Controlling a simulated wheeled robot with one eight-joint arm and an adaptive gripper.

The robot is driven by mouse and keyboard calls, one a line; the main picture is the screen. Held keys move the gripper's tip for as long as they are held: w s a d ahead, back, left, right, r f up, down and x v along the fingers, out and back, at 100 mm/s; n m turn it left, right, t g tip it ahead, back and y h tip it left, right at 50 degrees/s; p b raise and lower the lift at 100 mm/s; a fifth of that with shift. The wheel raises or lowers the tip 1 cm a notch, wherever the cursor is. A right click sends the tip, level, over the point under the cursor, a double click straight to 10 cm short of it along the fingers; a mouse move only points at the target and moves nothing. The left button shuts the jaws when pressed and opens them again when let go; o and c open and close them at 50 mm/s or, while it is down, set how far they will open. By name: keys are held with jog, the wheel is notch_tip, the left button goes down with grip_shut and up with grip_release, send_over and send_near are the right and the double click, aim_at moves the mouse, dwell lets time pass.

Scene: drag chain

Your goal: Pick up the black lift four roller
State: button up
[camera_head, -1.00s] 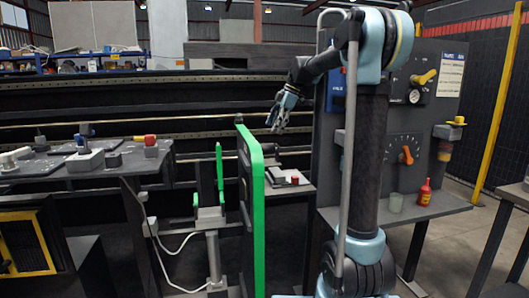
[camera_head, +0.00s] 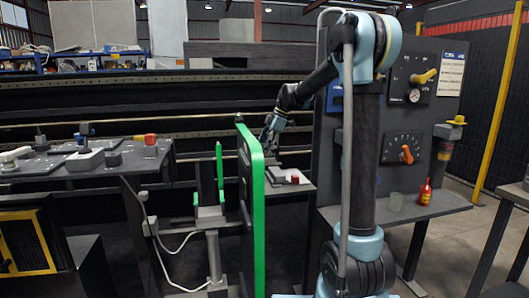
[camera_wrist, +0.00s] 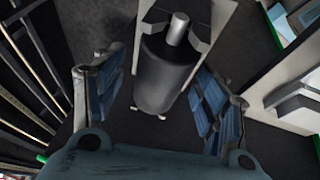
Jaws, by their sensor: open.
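The black roller (camera_wrist: 166,75) shows in the wrist view as a thick dark cylinder with a light metal shaft end, set against a grey bracket (camera_wrist: 218,18). My gripper (camera_wrist: 155,105) is open, with one blue-padded finger on each side of the roller and visible gaps between the fingers and it. In the head view my gripper (camera_head: 270,134) points down just behind the top of the green-edged panel (camera_head: 258,200). The roller is hard to make out in that view, and the panel and my gripper hide part of that area.
A small light shelf with a red piece (camera_head: 295,180) lies just right of the panel. A grey control board (camera_head: 405,100) stands further right, with a red bottle (camera_head: 425,192) on its ledge. A cluttered table (camera_head: 75,168) is at left. Dark rails run behind.

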jog(key=c, duration=1.3)
